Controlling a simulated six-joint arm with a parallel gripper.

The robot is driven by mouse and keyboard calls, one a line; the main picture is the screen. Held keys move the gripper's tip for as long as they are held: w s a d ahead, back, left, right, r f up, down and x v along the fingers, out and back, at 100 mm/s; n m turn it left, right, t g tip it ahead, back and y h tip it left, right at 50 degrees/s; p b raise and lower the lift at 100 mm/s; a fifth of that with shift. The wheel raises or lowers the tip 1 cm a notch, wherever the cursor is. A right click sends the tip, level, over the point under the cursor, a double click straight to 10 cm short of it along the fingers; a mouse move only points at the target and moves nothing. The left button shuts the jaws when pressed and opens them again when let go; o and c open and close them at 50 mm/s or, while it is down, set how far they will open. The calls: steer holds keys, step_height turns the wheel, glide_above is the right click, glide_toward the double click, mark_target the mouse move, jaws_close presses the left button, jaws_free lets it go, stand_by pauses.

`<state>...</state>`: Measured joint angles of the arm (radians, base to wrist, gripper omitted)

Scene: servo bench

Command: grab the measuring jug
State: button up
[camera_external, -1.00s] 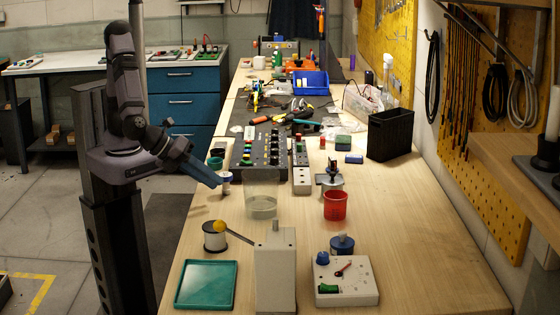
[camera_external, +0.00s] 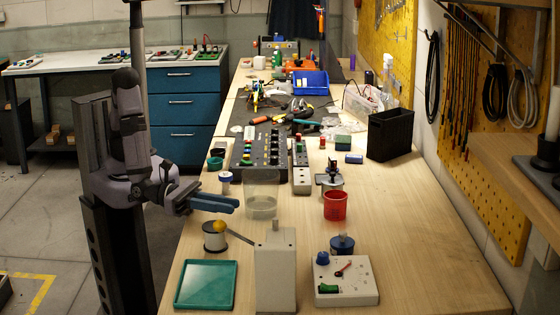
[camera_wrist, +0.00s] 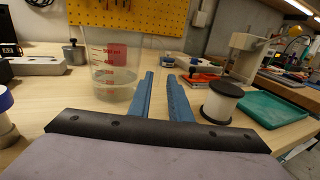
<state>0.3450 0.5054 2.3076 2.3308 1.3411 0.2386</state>
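The measuring jug (camera_external: 262,196) is a clear container with liquid in its bottom, upright on the bench. In the wrist view the jug (camera_wrist: 115,72) shows red markings and stands just ahead and left of the fingers. My gripper (camera_external: 237,204) has blue fingers and points right, with its tips close to the jug's left side in the external view. In the wrist view my gripper (camera_wrist: 160,78) has its fingers apart with a gap between them and nothing in it. The jug is not between the fingers. Whether a fingertip touches it I cannot tell.
A white spool (camera_external: 215,237) with a yellow ball near it stands close below the fingers. A red cup (camera_external: 335,205), a grey lever box (camera_external: 275,270), a green tray (camera_external: 206,285) and a control panel (camera_external: 262,148) surround the jug.

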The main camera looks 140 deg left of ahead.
mark_target(249, 216)
steer(key=shift+p+x, duration=1.1)
steer(key=shift+x, duration=2.3)
steer(key=shift+s+a, duration=0.1)
steer(key=shift+a, duration=0.05)
steer(key=shift+r, duration=0.15)
jaws_close()
